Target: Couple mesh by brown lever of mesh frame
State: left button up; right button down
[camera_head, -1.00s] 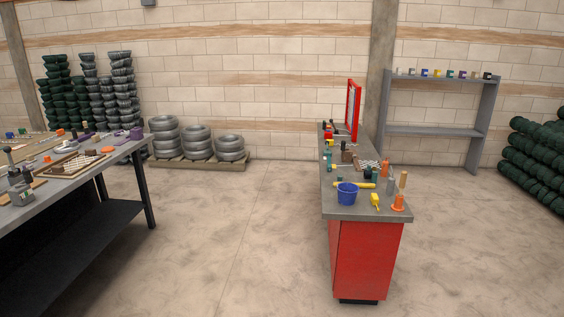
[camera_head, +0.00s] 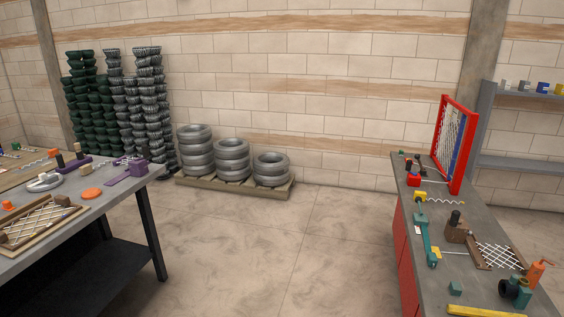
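An upright red frame (camera_head: 459,148) holding a grid of wire mesh stands at the far end of the right bench. A pale piece of mesh (camera_head: 498,257) lies on that bench, beside a brown block with a black knob (camera_head: 457,230). On the left table, a flat wooden frame (camera_head: 37,222) holds mesh, with a small brown block (camera_head: 63,200) at its far edge. I cannot tell which brown part is the lever. Neither of my grippers shows in the head view.
The left table (camera_head: 128,182) carries purple and orange parts. Grey coils (camera_head: 232,160) sit on a pallet by the wall. Bare floor (camera_head: 290,240) lies between the tables.

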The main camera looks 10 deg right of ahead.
aim_at(417, 156)
jog(key=i+l+z, duration=0.1)
jog(key=i+z, duration=0.15)
jog(key=i, duration=0.6)
jog(key=i+z, duration=0.25)
jog(key=i, duration=0.6)
jog(key=i+j+z, duration=0.2)
jog(key=i, duration=0.65)
jog(key=i+z, duration=0.15)
jog(key=i, duration=0.55)
jog(key=i+j+z, duration=0.15)
jog(key=i, duration=0.55)
jog(key=i+j+z, duration=0.2)
jog(key=i, duration=0.5)
jog(key=i+l+z, duration=0.1)
jog(key=i+z, duration=0.15)
jog(key=i, duration=0.15)
